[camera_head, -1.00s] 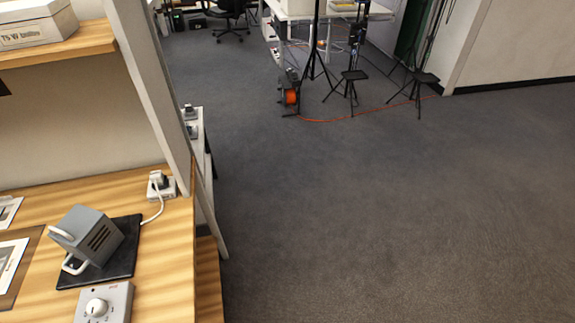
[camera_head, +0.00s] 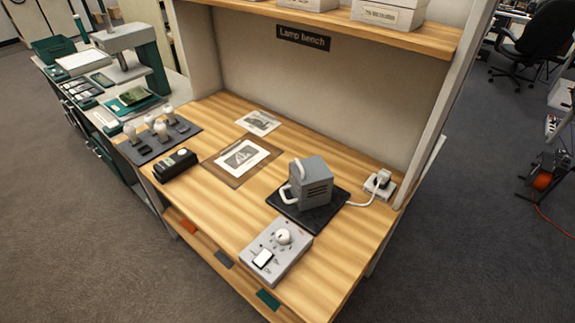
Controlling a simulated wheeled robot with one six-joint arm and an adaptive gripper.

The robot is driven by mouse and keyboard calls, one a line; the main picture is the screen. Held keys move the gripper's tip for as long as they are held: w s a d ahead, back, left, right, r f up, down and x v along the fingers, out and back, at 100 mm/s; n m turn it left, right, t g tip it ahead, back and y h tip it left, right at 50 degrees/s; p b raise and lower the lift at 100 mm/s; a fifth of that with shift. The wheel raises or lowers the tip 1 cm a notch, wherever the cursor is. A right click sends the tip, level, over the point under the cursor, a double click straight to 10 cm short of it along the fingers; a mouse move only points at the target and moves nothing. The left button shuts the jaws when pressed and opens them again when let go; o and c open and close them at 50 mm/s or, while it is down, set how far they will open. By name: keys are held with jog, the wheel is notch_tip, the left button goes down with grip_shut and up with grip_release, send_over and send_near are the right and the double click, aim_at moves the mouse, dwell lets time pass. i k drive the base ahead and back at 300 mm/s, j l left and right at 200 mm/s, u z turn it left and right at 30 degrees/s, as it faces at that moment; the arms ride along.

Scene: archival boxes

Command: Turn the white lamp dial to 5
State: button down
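A white round dial (camera_head: 283,237) sits on the upper part of a grey control box (camera_head: 290,259). The box lies near the front edge of a wooden bench marked "Lamp bench" (camera_head: 303,38). Small marks ring the dial, but its numbers and setting are too small to read. A white rocker-like switch (camera_head: 263,258) is on the same box, lower left of the dial. A grey lamp housing (camera_head: 311,184) with white handles stands on a black mat (camera_head: 324,215) just behind the box. My gripper is not in view.
White bulbs (camera_head: 161,129) stand on a dark tray at the bench's left, near a black device (camera_head: 175,165). A framed print (camera_head: 241,158) lies mid-bench. A white cord runs to a socket block (camera_head: 379,185). Carpet floor (camera_head: 140,270) is clear in front; a shelf overhangs the back.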

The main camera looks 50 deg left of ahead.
aim_at(282, 236)
jog(key=j+u, duration=0.1)
jog(key=u, duration=1.1)
